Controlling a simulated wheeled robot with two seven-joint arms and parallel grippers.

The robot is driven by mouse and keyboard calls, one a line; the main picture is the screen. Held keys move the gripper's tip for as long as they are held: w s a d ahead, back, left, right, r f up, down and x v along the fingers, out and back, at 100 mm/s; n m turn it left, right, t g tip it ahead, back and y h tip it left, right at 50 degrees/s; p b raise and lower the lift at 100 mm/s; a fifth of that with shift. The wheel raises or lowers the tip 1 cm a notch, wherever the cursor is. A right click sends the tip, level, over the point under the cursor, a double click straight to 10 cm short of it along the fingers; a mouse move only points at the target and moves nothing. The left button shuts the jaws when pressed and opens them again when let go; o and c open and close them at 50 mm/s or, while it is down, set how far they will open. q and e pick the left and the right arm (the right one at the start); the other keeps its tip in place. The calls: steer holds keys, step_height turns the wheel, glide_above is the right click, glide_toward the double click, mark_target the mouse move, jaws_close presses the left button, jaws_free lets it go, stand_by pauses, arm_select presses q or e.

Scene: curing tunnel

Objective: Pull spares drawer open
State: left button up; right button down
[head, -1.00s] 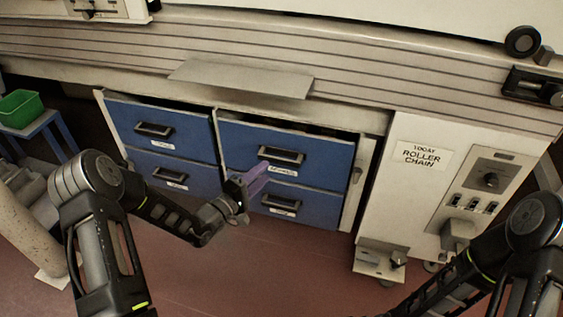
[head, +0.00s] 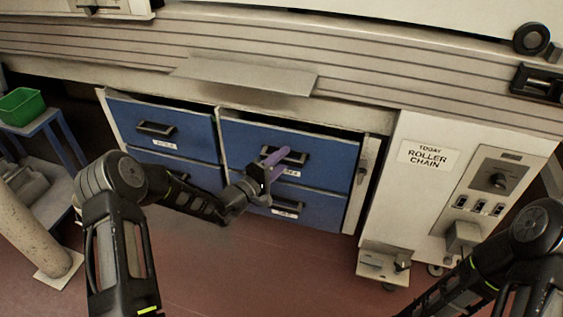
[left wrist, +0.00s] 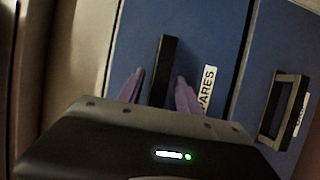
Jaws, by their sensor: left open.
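The spares drawer (head: 240,140) is the upper blue drawer of the right-hand column. Its label (left wrist: 208,88) shows as "ARES" in the left wrist view, partly hidden by a finger. Its dark handle (head: 290,154) also shows in the left wrist view (left wrist: 168,65). My left gripper (head: 273,159) is in front of this handle. Its purple fingers are open, one on each side of the handle bar in the left wrist view (left wrist: 160,92). I cannot tell whether they touch it. My right arm shows at the lower right, but its gripper is out of view.
A lower drawer (head: 325,209) sits below, and another blue drawer (head: 190,140) is to the left. A white control cabinet (head: 415,195) labelled roller chain stands right. A grey ledge (head: 245,76) juts out above. A green bin (head: 20,106) stands far left. The red floor in front is clear.

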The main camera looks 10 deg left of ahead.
arm_select(q)
jaws_close()
stand_by(0.4)
stand_by(1.0)
